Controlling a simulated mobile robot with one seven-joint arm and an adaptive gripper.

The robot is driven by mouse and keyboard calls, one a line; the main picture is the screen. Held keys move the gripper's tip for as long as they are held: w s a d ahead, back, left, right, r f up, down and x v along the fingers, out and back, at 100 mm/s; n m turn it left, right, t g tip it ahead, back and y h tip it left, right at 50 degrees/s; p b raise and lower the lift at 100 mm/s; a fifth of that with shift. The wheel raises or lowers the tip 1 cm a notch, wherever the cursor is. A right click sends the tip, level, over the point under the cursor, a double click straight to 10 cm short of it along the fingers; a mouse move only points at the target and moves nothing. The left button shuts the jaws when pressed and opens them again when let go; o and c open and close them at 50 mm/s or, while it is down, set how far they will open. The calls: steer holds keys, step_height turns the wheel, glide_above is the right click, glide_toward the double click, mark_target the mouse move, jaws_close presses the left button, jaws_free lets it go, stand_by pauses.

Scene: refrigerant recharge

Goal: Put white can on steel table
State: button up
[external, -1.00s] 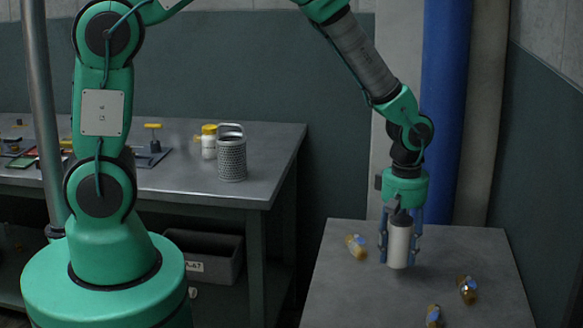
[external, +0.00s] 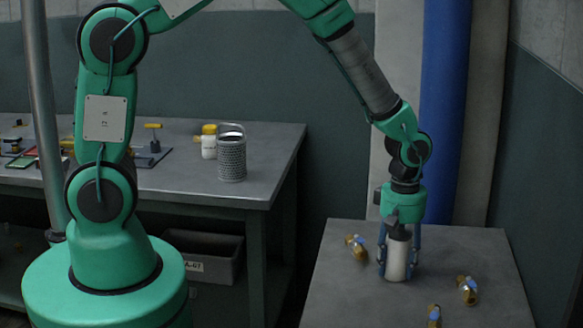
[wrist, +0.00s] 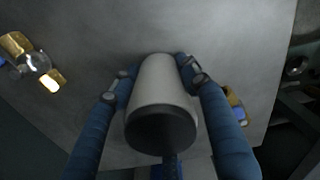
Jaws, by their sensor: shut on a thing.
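The white can (external: 398,258) has a dark grey top and is upright at the steel table (external: 470,250) on the right in the external view. Its base looks to be at the tabletop, but I cannot tell for sure that it touches. My gripper (external: 397,268) points down with a blue finger on each side of the can, shut on it. In the wrist view the can (wrist: 163,95) sits between the two blue fingers (wrist: 158,85), with the grey tabletop (wrist: 200,25) behind it.
Brass valves lie on the same table: one left of the can (external: 356,247), one to the right (external: 467,290), one near the front (external: 434,316). A longer workbench (external: 210,185) at left holds a perforated metal basket (external: 232,158) and a yellow-capped white bottle (external: 209,141).

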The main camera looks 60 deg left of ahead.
mark_target(400, 233)
steer(key=shift+f, duration=0.15)
steer(key=o, duration=1.4)
step_height(400, 233, up, 12)
steer(key=p, duration=0.2)
steer(key=shift+r+p, duration=0.2)
steer(key=shift+p, duration=0.1)
